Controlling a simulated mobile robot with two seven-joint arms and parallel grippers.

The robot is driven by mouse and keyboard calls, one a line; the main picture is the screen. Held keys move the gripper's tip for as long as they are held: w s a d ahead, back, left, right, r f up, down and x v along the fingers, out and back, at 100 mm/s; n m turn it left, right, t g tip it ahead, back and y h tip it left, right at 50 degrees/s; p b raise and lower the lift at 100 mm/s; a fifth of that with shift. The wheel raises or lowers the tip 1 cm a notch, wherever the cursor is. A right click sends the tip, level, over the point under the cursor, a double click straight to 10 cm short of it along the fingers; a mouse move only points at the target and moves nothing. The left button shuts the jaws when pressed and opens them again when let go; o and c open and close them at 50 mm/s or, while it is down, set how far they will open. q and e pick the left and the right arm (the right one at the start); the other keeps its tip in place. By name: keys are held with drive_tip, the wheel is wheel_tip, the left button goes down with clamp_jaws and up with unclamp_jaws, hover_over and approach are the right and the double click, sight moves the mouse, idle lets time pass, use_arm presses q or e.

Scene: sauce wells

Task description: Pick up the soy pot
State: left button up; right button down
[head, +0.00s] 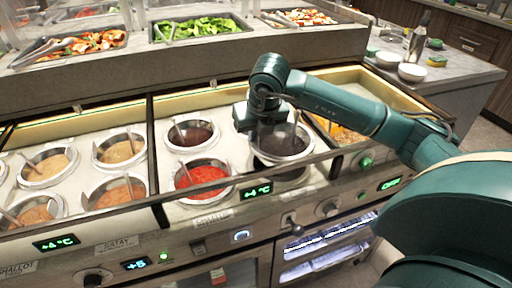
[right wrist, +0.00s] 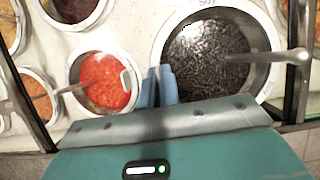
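The soy pot appears to be the steel pot of dark sauce (head: 282,143) below my right gripper (head: 262,130) in the head view. It seems raised, with a dark well opening (head: 290,174) showing beneath it. In the right wrist view the pot (right wrist: 210,48) looks large and close, with a ladle across its right rim. The fingers of my right gripper (right wrist: 160,82) are close together at the pot's left rim, seemingly shut on it. The contact is partly hidden by the gripper in the head view. My left gripper is not in view.
A red sauce pot (head: 202,178) sits in its well just left, and another dark pot (head: 192,134) sits behind it. Several brown sauce pots fill the left bay. A metal rail (head: 225,184) runs along the counter front. White bowls (head: 412,72) stand on the right counter.

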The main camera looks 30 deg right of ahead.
wheel_tip(320, 180, up, 10)
drive_tip(key=shift+f, duration=0.2)
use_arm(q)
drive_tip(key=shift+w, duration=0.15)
use_arm(e)
drive_tip(key=shift+r, duration=0.75)
use_arm(q)
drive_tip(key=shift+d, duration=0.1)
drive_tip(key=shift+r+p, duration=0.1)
drive_tip(key=shift+p, duration=0.2)
use_arm(e)
drive_tip(key=shift+r, duration=0.15)
use_arm(q)
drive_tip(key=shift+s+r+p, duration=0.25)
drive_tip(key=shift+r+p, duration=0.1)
drive_tip(key=shift+p, duration=0.5)
use_arm(e)
wheel_tip(320, 180, up, 2)
drive_tip(key=shift+r, duration=0.1)
